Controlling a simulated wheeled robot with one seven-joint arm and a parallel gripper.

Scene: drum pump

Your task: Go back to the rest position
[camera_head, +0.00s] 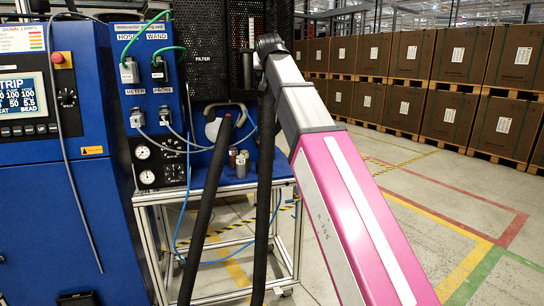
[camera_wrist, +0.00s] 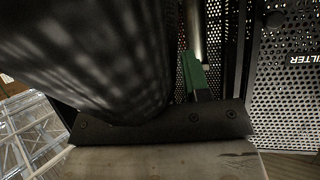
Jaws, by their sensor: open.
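My gripper (camera_head: 259,62) is at the far end of my pink and grey arm, in front of the black perforated filter panel (camera_head: 204,55). In the head view it is small and dark and its fingers are hard to make out. It is open. In the wrist view a dark bar with screws (camera_wrist: 160,126) crosses the lower part, and I see nothing clearly held. A thick black hose (camera_head: 264,190) hangs just below my gripper in the head view. A large blurred dark round shape fills the upper left of the wrist view, very close to the camera.
A blue machine (camera_head: 85,190) with a display, gauges and plugged cables stands at the left. A metal-frame cart (camera_head: 225,187) carries small bottles (camera_head: 240,165). Another black hose (camera_head: 205,205) hangs in front of it. Stacked brown boxes (camera_head: 425,60) line the back right. The marked floor at right is clear.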

